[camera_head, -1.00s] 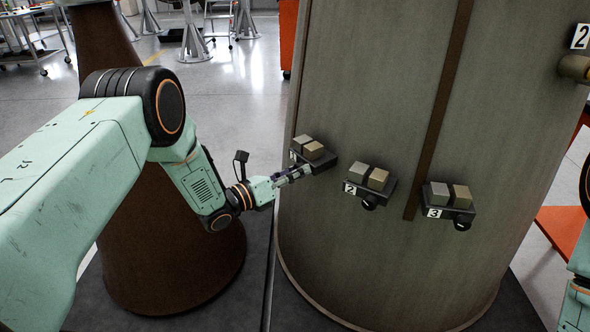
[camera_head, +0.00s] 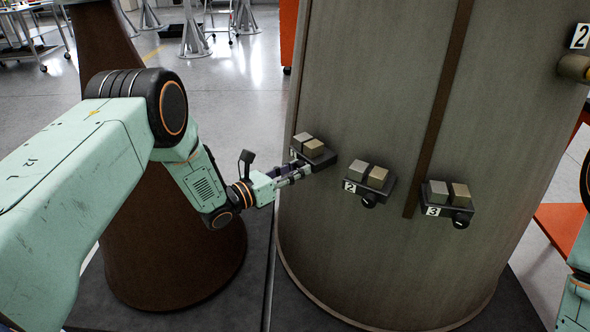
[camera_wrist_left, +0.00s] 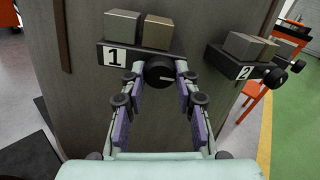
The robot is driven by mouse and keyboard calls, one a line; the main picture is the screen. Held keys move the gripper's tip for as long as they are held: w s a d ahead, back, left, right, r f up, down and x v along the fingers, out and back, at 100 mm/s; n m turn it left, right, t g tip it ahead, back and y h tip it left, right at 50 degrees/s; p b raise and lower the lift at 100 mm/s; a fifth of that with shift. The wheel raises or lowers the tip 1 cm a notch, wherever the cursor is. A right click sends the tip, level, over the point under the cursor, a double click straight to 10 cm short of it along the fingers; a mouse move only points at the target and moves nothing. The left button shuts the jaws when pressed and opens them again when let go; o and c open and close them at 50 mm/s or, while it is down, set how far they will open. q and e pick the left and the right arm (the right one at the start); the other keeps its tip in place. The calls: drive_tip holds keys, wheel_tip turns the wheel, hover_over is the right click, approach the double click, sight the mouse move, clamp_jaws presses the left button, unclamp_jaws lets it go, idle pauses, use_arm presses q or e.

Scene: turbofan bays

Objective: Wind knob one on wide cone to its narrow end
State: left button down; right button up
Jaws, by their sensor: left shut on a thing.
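The wide grey-green cone (camera_head: 375,80) fills the right middle of the head view. On its side is the bracket labelled 1 (camera_head: 318,156), with a grey block and a tan block on top. In the left wrist view, knob one (camera_wrist_left: 159,72) is a round black knob under that bracket, its white mark pointing right. My left gripper (camera_head: 303,172) reaches it from the left; in the left wrist view its fingers (camera_wrist_left: 157,76) are shut on the knob from both sides. The knob is hidden in the head view. My right gripper is out of view.
Brackets 2 (camera_head: 370,183) and 3 (camera_head: 448,203), each with two blocks and a black knob, sit to the right on the same cone. A dark brown cone (camera_head: 175,260) stands behind my left arm. Floor between the cones is clear.

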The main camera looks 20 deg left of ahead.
use_arm(q)
drive_tip(key=c, duration=1)
unclamp_jaws()
drive_tip(key=v, duration=1.2)
drive_tip(key=shift+r, duration=0.1)
